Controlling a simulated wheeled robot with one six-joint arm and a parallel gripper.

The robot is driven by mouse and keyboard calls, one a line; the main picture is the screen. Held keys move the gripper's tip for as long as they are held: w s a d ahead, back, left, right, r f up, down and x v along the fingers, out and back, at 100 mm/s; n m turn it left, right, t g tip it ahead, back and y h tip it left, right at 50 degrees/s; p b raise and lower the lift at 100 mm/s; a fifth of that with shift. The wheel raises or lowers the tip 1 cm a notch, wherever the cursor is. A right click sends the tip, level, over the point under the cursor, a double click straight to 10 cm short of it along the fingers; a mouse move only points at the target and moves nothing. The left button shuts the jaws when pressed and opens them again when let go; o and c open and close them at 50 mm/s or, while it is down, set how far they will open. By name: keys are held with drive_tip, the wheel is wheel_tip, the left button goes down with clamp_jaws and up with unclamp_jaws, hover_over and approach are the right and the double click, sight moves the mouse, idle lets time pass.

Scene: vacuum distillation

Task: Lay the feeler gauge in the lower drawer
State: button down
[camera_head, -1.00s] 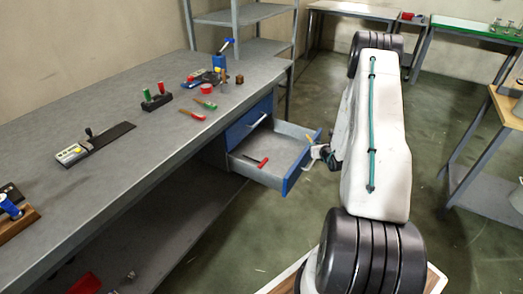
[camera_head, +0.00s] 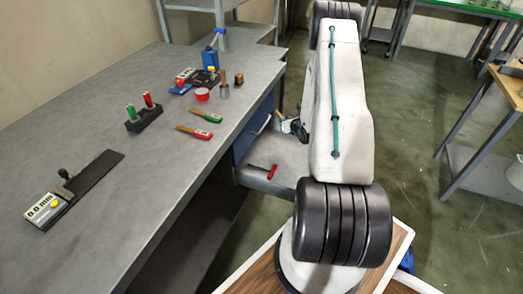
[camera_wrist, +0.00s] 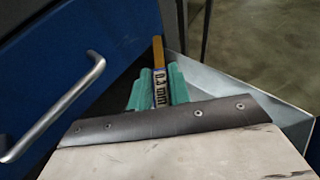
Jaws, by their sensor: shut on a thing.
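The feeler gauge (camera_wrist: 160,85) is a narrow strip with a blue face marked 0.3 mm and a yellow-orange end. It stands lengthwise between the green fingertips of my gripper (camera_wrist: 158,88), which is shut on it. The lower drawer (camera_head: 285,150) is pulled open below the bench; its grey wall also shows in the wrist view (camera_wrist: 205,75). In the head view my gripper (camera_head: 297,127) is at the far part of the drawer, and my arm hides the drawer's right part. A red-handled tool (camera_head: 272,172) lies in the drawer.
A blue upper drawer front (camera_wrist: 60,75) with a bar handle (camera_wrist: 60,110) is close on the left of my gripper. The bench top (camera_head: 150,80) holds red and green gauges (camera_head: 206,116), a black two-handle block (camera_head: 145,118) and a 0.0 mm instrument (camera_head: 42,208).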

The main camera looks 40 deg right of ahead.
sight(275, 145)
drive_tip(key=f, duration=1.3)
drive_tip(key=shift+w+d+f, duration=0.1)
drive_tip(key=shift+w+f, duration=0.1)
drive_tip(key=shift+f, duration=0.15)
drive_tip(key=w, duration=0.1)
drive_tip(key=w+a, duration=0.1)
drive_tip(key=w, duration=0.1)
drive_tip(key=shift+w+a, duration=0.1)
drive_tip(key=shift+a, duration=0.15)
drive_tip(key=shift+w+f, duration=0.2)
drive_tip(key=shift+f, duration=0.4)
drive_tip(key=shift+f, duration=0.15)
drive_tip(key=c, duration=1.3)
unclamp_jaws()
